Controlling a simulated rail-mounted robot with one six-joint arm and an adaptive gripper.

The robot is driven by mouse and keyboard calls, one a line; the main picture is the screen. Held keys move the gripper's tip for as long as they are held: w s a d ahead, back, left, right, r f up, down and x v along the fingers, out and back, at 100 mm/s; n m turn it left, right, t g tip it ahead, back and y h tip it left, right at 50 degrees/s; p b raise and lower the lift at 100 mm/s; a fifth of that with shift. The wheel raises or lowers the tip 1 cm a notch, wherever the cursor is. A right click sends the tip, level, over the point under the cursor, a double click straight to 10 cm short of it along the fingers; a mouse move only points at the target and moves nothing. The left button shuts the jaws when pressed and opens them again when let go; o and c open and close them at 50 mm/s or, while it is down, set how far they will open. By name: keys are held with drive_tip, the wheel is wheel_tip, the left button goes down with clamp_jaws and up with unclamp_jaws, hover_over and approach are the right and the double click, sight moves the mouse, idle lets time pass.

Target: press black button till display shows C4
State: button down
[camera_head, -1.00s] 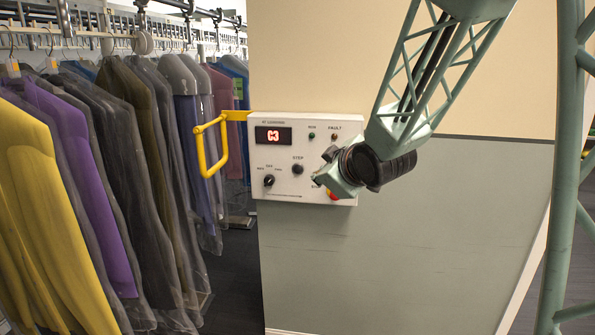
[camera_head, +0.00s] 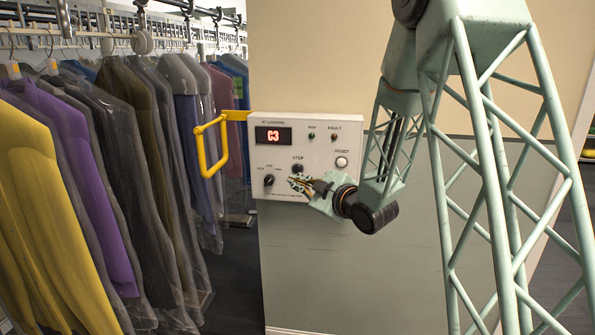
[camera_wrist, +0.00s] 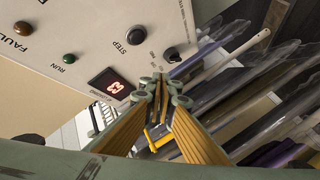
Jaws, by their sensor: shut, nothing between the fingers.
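The white control box (camera_head: 265,205) hangs on the wall. Its display (camera_head: 273,136) reads C3 in red; the display also shows in the wrist view (camera_wrist: 112,86). The black STEP button (camera_head: 297,169) is below and right of the display, and it shows in the wrist view (camera_wrist: 136,36). My gripper (camera_head: 293,180) is shut and empty, just below the STEP button in the head view. In the wrist view my fingers (camera_wrist: 160,78) come together below and right of the button, apart from it in the picture. Whether they touch the panel I cannot tell.
A black selector knob (camera_head: 269,180) is left of my gripper, and a white RESET button (camera_head: 341,162) is to the right. A yellow bar handle (camera_head: 212,150) sticks out left of the box. Bagged garments (camera_head: 120,180) hang at the left.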

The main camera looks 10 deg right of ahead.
sight(297, 173)
drive_tip(key=shift+w+a+f+n+y, duration=0.35)
drive_tip(key=shift+f+n+y, duration=0.05)
drive_tip(key=shift+f+y, duration=0.2)
drive_tip(key=shift+w, duration=0.15)
drive_tip(key=w+d+p, duration=0.1)
drive_tip(key=w, duration=0.1)
drive_tip(key=w+d+p, duration=0.1)
drive_tip(key=w, duration=0.2)
drive_tip(key=w+d+p, duration=0.1)
drive_tip(key=w, duration=0.2)
drive_tip(key=shift+d, duration=0.1)
idle(0.7)
